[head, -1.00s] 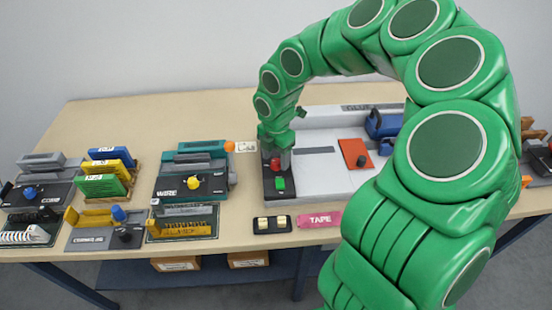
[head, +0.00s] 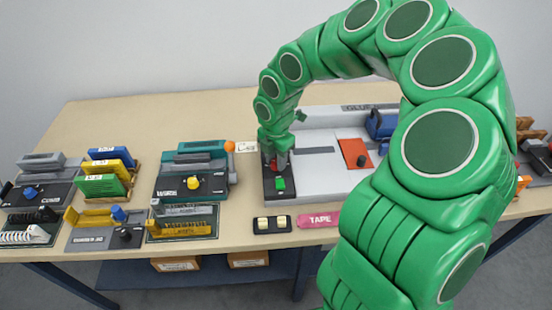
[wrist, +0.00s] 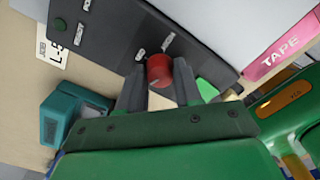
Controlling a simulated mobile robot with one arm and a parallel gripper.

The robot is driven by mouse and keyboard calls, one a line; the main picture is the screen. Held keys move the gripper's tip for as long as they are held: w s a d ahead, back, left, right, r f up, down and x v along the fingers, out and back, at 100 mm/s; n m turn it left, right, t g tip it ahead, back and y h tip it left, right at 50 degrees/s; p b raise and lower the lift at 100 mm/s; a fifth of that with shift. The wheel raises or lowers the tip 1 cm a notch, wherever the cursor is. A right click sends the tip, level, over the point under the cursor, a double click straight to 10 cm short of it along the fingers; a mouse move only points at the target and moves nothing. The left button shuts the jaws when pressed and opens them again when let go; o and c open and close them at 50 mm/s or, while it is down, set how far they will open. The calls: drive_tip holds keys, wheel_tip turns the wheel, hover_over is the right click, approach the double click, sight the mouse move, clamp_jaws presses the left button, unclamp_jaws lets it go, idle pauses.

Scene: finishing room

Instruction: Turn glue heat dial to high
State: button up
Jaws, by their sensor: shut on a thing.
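The glue machine (head: 330,170) is a long light-grey unit with a dark control panel (head: 270,196) at its left end. A red dial (wrist: 158,70) stands on that panel in the wrist view; small white labels lie beside it, too small to read surely. My gripper (wrist: 159,82) is shut on the red dial, one dark finger on each side. In the head view my gripper (head: 276,155) is over the panel and mostly hides the dial. Which mark the dial points to cannot be told.
A green button (head: 281,184) sits close to the dial. A teal machine with a yellow knob (head: 193,183) stands to the left. A two-switch block (head: 272,224) and a pink TAPE label (head: 320,221) lie in front. Bare tabletop (head: 190,120) shows behind.

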drive_tip(key=m, duration=0.6)
drive_tip(key=shift+f, duration=0.1)
drive_tip(key=m, duration=0.7)
drive_tip(key=shift+m, duration=0.3)
drive_tip(key=m, duration=0.3)
drive_tip(key=shift+m, duration=0.4)
drive_tip(key=m, duration=0.3)
drive_tip(key=shift+m, duration=0.3)
drive_tip(key=m, duration=0.6)
